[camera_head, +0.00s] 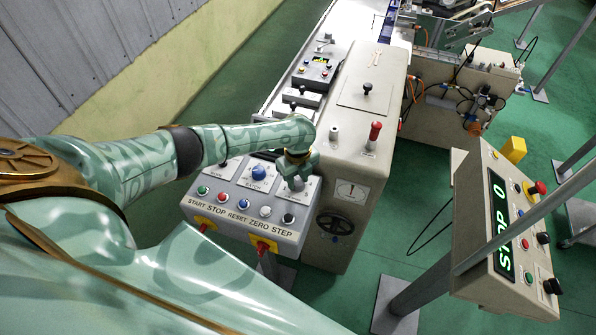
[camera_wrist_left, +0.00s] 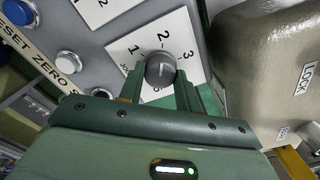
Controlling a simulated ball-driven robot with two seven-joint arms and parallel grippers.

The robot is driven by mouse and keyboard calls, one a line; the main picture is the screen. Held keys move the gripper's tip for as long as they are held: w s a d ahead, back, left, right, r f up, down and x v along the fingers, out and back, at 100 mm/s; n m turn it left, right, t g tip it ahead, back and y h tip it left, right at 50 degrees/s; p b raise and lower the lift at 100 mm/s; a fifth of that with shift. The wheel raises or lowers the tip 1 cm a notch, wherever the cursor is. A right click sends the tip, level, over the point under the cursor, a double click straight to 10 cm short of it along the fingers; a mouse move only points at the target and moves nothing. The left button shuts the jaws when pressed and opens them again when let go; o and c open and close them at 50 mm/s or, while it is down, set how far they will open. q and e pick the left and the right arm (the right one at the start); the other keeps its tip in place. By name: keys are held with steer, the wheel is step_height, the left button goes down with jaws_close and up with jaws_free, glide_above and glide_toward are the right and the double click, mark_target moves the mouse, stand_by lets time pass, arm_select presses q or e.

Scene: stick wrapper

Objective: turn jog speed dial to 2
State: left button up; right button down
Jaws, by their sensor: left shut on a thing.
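The jog speed dial (camera_wrist_left: 160,69) is a round dark knob on a white plate (camera_wrist_left: 186,30) with printed numbers, 1, 2 and 3 among them. A short pale mark shows on its face; I cannot tell for sure which number it points at. My left gripper (camera_wrist_left: 160,84) is shut on the dial, one green finger on each side. In the head view my left gripper (camera_head: 296,172) reaches down onto the right end of the sloped control panel (camera_head: 240,216), hiding the dial there. My right gripper is not in view.
Left of the dial are a blue knob (camera_head: 259,172) and a row of buttons above labels START, STOP, RESET, ZERO and STEP. A beige machine housing (camera_head: 345,150) with a black handwheel (camera_head: 335,223) stands close on the right.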

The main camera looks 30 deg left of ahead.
mark_target(297, 181)
arm_select(q)
steer(key=shift+w+a+r, duration=0.1)
steer(key=shift+a, duration=0.05)
steer(key=o, duration=1)
steer(key=shift+c, duration=0.2)
step_height(297, 181, up, 16)
steer(key=p, duration=0.2)
steer(key=shift+p, duration=0.35)
